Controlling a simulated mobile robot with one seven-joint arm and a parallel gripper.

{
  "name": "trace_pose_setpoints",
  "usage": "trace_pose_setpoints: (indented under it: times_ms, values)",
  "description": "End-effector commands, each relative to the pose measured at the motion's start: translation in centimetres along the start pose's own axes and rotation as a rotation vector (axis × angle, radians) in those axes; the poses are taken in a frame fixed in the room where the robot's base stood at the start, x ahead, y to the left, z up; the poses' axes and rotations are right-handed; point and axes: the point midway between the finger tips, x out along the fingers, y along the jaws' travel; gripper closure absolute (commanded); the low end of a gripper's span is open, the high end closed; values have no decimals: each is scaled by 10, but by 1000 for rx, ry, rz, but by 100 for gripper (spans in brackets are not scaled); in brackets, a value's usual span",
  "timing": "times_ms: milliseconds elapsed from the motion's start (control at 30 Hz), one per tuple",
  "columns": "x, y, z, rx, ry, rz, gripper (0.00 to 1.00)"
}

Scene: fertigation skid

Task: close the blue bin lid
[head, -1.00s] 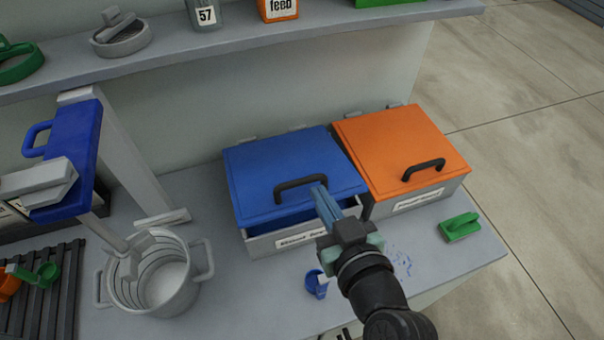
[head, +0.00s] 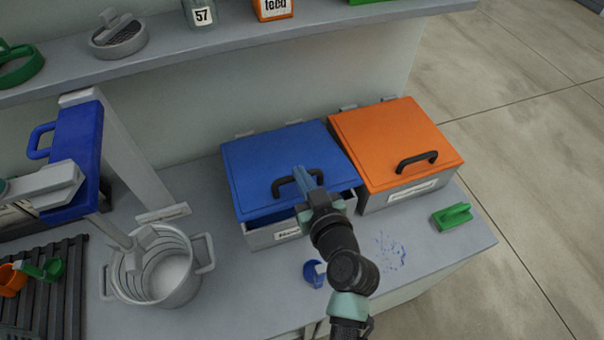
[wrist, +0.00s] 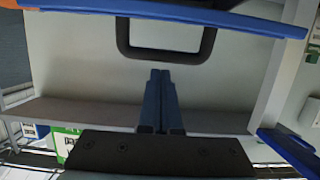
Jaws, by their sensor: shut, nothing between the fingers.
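The blue bin (head: 300,225) stands on the bench with its blue lid (head: 265,165) tilted slightly up at the front. A dark gap shows between the lid's front edge and the bin's grey wall. The lid has a black handle (head: 284,186) at its front. My gripper (head: 303,174) is shut and empty, with its blue fingers at the handle in the head view. In the wrist view the lid's edge (wrist: 235,20) and the handle (wrist: 165,54) lie just beyond the fingertips (wrist: 160,75). I cannot tell whether they touch.
An orange-lidded bin (head: 385,135) stands right beside, closed. A small blue scoop (head: 313,275), a blue stain (head: 390,250) and a green brush-like item (head: 452,215) lie in front. A grey pot (head: 165,275) stands at left. A shelf (head: 300,38) runs above.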

Motion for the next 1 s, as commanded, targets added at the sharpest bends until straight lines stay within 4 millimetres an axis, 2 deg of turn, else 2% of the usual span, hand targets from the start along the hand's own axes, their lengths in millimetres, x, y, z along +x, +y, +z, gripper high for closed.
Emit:
trace_pose_setpoints:
  times_ms: [267, 700, 1000]
  values:
    - [0, 0, 5, 0, 0, 0, 100]
    - [-2, -1, 61, 0, 0, 1, 100]
    - [-4, -1, 76, 1, -5, -1, 100]
